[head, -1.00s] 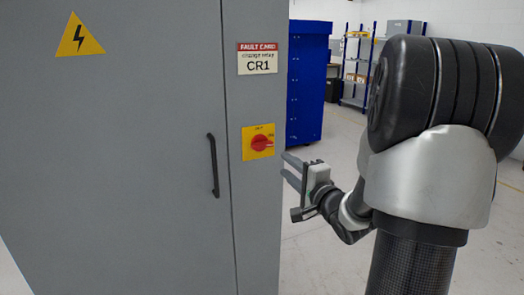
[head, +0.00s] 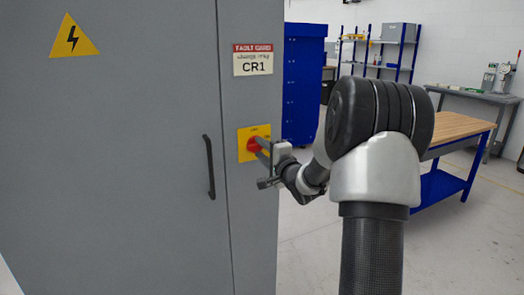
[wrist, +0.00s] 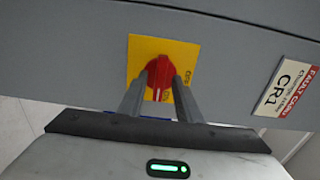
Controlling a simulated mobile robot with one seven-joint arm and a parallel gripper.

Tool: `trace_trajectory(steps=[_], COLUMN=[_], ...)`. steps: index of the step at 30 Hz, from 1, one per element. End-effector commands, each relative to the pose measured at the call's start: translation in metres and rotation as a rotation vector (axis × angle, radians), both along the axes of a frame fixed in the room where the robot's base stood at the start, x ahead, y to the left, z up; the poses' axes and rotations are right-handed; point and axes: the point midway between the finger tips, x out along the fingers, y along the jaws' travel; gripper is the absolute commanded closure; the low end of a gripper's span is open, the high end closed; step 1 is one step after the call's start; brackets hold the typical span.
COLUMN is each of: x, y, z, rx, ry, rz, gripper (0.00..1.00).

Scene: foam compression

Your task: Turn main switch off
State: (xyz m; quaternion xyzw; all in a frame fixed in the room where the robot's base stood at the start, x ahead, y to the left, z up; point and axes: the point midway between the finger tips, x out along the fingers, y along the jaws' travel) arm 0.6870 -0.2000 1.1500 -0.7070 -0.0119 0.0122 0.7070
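The main switch is a red rotary knob (head: 253,146) on a yellow plate (head: 246,155), on the front of a grey cabinet (head: 120,200). In the wrist view the red knob (wrist: 160,76) shows just beyond my gripper (wrist: 157,90), between the two finger lines. My gripper (head: 261,151) is at the switch in the head view, its fingers covering the knob's right part. The fingers are apart, one to each side of the knob. Whether they touch the knob I cannot tell.
A black door handle (head: 209,167) is left of the switch. A CR1 fault card (head: 253,60) is above it, and a warning triangle (head: 73,38) is at upper left. A blue cabinet (head: 302,85) and a wood-topped workbench (head: 455,130) stand behind. Floor at right is open.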

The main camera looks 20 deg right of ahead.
Motion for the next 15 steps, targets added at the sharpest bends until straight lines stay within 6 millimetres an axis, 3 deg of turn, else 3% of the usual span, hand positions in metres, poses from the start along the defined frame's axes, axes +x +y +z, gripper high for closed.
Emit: trace_trajectory(steps=[4, 9, 15], x=[-0.0002, -0.0003, -0.0004], y=[0.0000, 0.0000, -0.0001], z=[0.0000, 0.0000, -0.0001], rx=[0.000, 0.000, -0.004], ry=[0.000, 0.000, 0.000], rz=[0.000, 0.000, 0.000], gripper=[0.72, 1.00, 1.00])
